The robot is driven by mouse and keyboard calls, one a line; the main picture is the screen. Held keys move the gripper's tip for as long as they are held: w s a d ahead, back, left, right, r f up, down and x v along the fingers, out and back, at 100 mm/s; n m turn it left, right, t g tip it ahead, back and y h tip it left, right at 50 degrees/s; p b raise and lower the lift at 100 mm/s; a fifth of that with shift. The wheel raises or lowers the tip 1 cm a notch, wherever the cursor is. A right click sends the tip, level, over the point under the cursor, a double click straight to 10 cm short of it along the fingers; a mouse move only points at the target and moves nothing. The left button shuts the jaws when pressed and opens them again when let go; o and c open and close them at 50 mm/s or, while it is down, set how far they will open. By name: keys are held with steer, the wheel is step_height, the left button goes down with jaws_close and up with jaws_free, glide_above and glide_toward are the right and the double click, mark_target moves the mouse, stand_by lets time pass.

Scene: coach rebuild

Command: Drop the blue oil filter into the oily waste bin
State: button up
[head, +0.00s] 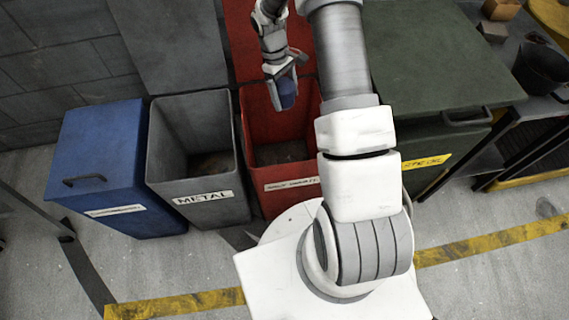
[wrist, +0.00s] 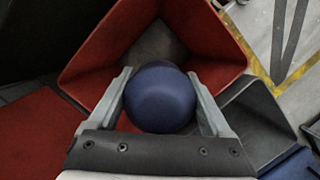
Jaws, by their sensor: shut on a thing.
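The blue oil filter (head: 287,94) is held in my gripper (head: 284,90), above the open mouth of a red bin (head: 281,207) in the head view. In the wrist view the round blue filter (wrist: 161,97) sits between the two grey fingers of my gripper (wrist: 159,75), which are shut on it. The red bin's walls (wrist: 215,38) and dark floor show beyond it. The red bin's lid is raised at the back. Its white front label is too blurred to read surely and is partly covered by my arm.
An open grey bin (head: 222,207) labelled METAL stands left of the red one, with a closed blue bin (head: 102,150) further left. A closed dark green bin (head: 425,60) stands to the right. A dark workbench (head: 520,85) is at far right.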

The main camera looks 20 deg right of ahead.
steer(key=shift+w+d+f+n+b, duration=0.3)
steer(key=shift+w+d+b, duration=0.1)
steer(key=shift+d, duration=0.2)
steer(key=shift+w+d+f+n+b, duration=0.25)
steer(key=shift+w+d+b, duration=0.1)
steer(key=shift+d, duration=0.25)
step_height(320, 180, down, 6)
steer(key=b, duration=0.4)
steer(key=shift+r, duration=0.15)
steer(key=o, duration=1.6)
steer(key=shift+c, duration=0.2)
steer(key=p+v, duration=0.4)
steer(key=v, duration=1.3)
steer(key=shift+a+r, duration=0.25)
steer(key=shift+a, duration=0.05)
